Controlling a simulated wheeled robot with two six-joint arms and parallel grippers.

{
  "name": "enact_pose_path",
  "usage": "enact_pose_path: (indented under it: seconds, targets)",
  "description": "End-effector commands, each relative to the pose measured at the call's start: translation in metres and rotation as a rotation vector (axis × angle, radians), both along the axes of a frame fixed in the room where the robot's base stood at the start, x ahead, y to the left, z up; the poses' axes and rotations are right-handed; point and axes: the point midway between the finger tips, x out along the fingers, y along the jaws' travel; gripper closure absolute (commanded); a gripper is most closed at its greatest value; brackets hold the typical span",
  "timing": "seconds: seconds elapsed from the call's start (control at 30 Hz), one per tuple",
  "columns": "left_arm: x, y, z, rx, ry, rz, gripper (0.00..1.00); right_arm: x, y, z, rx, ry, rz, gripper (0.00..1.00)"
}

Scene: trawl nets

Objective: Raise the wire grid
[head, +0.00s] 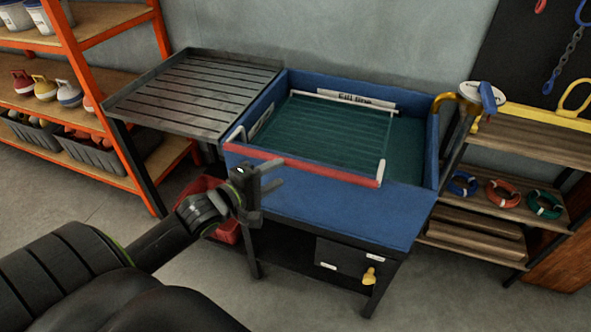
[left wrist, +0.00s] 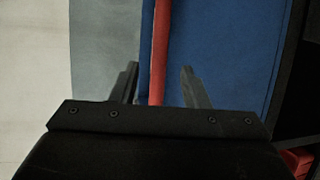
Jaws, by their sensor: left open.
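The wire grid (head: 332,130) lies inside a blue tank (head: 345,212), low against the dark green inside. It has a white frame and a long red front bar (head: 305,166) along the tank's front rim. My left gripper (head: 276,174) is open and empty, in front of the tank's front left part, close to the red bar. In the left wrist view, the red bar (left wrist: 160,50) runs between the two open fingers (left wrist: 157,85), beyond their tips, next to the blue wall. Whether the fingers touch it I cannot tell. My right gripper is not in view.
A slatted grey metal table (head: 195,92) adjoins the tank on the left. An orange shelf (head: 95,85) with buoys and crates stands further left. A wooden shelf (head: 530,150) with coloured rings is on the right. A drawer box with a yellow valve (head: 369,276) is below the tank.

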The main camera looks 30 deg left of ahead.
Motion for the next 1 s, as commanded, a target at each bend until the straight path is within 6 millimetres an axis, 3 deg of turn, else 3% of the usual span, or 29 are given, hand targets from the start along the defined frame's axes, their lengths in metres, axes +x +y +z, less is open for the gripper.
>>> enact_pose_path:
  seconds: [0.2, 0.43, 0.9, 1.0]
  targets:
    - [0.036, -0.006, -0.007, -0.003, -0.004, 0.001, 0.59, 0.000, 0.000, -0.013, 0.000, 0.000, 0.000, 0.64]
    - [0.064, -0.011, -0.012, -0.003, -0.002, 0.000, 0.59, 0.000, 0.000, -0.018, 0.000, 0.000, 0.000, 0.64]
    - [0.073, -0.012, -0.013, 0.000, 0.001, -0.001, 0.59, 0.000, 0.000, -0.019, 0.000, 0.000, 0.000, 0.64]
    - [0.073, -0.012, -0.013, 0.000, 0.000, -0.001, 0.72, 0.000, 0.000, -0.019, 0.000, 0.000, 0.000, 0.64]
